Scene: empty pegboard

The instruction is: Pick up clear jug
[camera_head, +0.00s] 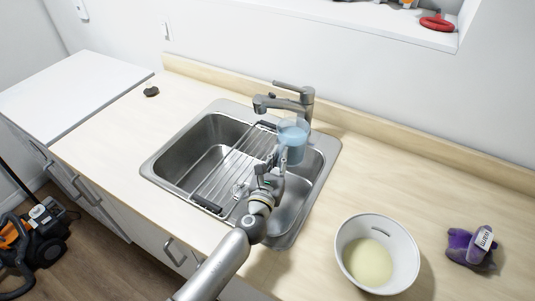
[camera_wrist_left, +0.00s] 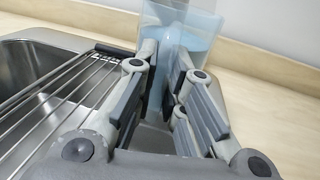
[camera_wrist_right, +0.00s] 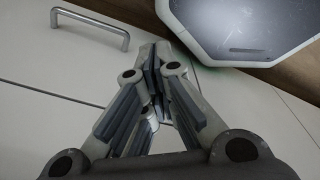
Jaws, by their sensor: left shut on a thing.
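The clear jug (camera_head: 293,138) holds pale blue liquid and stands out over the right part of the sink, just in front of the faucet. In the left wrist view the jug (camera_wrist_left: 200,28) is right at my fingertips, its top cut off by the frame. My left gripper (camera_head: 277,158) is shut on the jug on its near side; the exact grip spot is partly hidden by the fingers. My right gripper (camera_wrist_right: 157,55) is shut and empty, seen only in the right wrist view, in front of pale cabinet fronts.
A metal sink (camera_head: 180,146) with a roll-up drying rack (camera_head: 232,165) lies around the left gripper. The faucet (camera_head: 303,103) is close behind the jug. A white bowl (camera_head: 348,228) and a purple item (camera_head: 462,247) sit on the counter at right. The counter left of the sink is mostly clear.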

